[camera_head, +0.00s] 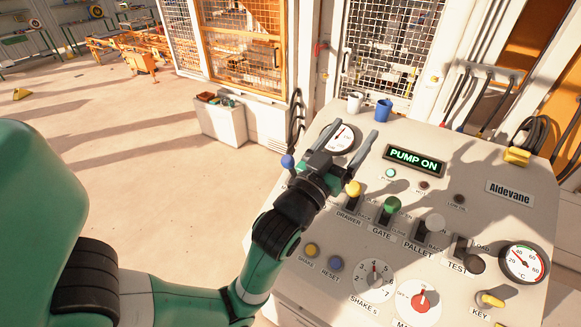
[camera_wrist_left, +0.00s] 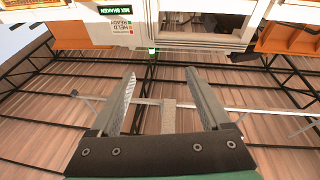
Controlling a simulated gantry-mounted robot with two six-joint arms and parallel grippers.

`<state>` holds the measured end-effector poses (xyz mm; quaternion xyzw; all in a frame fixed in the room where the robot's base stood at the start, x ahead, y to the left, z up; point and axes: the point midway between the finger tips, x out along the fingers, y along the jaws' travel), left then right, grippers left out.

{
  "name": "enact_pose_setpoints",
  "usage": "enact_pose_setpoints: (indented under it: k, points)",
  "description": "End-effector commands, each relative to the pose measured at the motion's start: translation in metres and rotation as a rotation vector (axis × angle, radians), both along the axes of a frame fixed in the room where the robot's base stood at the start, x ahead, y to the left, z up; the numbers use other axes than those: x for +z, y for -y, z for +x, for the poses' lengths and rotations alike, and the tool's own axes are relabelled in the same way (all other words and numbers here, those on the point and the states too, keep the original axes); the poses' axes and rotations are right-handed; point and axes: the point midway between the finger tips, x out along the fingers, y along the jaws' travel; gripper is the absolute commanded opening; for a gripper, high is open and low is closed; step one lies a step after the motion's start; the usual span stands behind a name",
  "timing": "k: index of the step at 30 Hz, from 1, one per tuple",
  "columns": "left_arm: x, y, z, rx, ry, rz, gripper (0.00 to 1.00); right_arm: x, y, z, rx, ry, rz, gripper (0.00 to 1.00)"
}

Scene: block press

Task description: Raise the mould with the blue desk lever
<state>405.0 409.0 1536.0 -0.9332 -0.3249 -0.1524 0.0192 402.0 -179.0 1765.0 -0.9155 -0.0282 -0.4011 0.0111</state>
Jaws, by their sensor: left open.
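The blue lever knob (camera_head: 288,161) stands at the left edge of the control desk (camera_head: 470,215), with its lower part hidden by my left gripper. My left gripper (camera_head: 356,128) is open and empty above the desk, just right of the blue knob, its fingers reaching past a round gauge. The fingers are not around the knob. In the left wrist view my open fingers (camera_wrist_left: 160,76) have nothing between them, and no lever shows there. I cannot make out the mould in either view. My right gripper is in neither view.
Yellow (camera_head: 353,188), green (camera_head: 391,204) and grey (camera_head: 435,224) lever knobs stand right of my wrist. Below are push buttons and dials. A blue cup (camera_head: 383,109) and a white cup (camera_head: 354,102) stand at the desk's back edge. The lit display (camera_head: 414,160) reads PUMP ON.

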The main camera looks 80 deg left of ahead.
Motion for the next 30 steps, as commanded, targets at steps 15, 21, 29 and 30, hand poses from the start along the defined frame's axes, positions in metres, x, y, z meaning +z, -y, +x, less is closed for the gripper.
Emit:
enact_pose_setpoints:
  k: [15, 21, 29, 30]
  points:
    - [-0.208, -0.116, -0.124, 0.402, -0.320, -0.126, 0.81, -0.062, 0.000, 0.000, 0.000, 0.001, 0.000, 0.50]
    - [-0.207, -0.138, -0.112, 0.403, -0.319, -0.126, 0.81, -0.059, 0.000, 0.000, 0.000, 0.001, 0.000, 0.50]
    - [-0.207, -0.189, -0.083, 0.401, -0.320, -0.126, 0.81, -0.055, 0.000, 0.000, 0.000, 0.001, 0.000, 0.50]
    - [-0.207, -0.195, -0.079, 0.400, -0.319, -0.127, 0.81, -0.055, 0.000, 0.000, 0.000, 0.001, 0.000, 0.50]
